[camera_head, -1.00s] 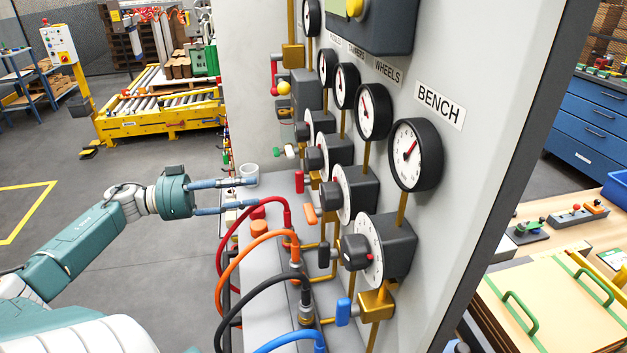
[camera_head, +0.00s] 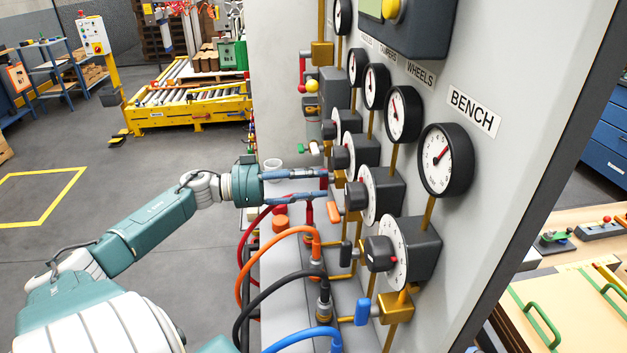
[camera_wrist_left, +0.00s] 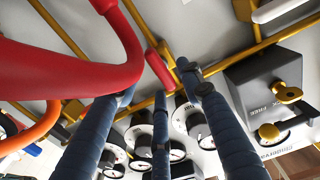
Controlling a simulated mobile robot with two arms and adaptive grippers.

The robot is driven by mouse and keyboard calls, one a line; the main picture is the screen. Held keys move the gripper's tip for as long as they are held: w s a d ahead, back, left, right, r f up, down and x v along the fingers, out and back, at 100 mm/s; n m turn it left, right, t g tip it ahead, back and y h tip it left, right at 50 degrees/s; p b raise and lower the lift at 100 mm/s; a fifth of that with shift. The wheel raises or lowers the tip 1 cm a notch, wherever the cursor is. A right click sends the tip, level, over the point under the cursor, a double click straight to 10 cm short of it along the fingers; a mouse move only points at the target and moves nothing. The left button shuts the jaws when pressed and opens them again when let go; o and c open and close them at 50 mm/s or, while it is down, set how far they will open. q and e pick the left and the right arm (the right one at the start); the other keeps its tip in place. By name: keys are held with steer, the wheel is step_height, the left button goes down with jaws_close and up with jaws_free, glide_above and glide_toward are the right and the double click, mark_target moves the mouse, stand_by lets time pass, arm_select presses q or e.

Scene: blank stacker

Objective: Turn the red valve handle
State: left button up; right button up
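The red valve handle (camera_wrist_left: 158,70) is a short red lever on brass piping, near the top centre of the left wrist view. In the head view the red handle (camera_head: 323,183) is partly hidden at my left fingertips. My left gripper (camera_head: 326,185) is open, its fingers pointing right at the panel, one above the handle and one below. In the wrist view the fingertips of my left gripper (camera_wrist_left: 160,88) lie on either side of the handle. I cannot tell whether they touch it. My right gripper is not in view.
A red hose (camera_wrist_left: 75,78) crosses close to the left finger in the wrist view. An orange handle (camera_head: 334,212), a black handle (camera_head: 346,254) and a blue handle (camera_head: 361,312) stand nearer in the row. Dials and gauges (camera_head: 444,160) line the panel. Open floor lies left.

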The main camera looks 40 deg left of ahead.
arm_select(q)
jaws_close()
steer(key=shift+m, duration=0.3)
steer(key=m+p, duration=0.1)
steer(key=m, duration=0.2)
steer(key=shift+s, duration=0.1)
steer(key=m, duration=0.4)
steer(key=shift+d+f, duration=0.1)
steer(key=shift+f, duration=0.15)
steer(key=m, duration=0.5)
steer(key=shift+f+b, duration=0.25)
steer(key=shift+b, duration=0.15)
steer(key=m+b, duration=0.2)
steer(key=m, duration=0.3)
steer(key=shift+f, duration=0.15)
steer(key=shift+m, duration=0.3)
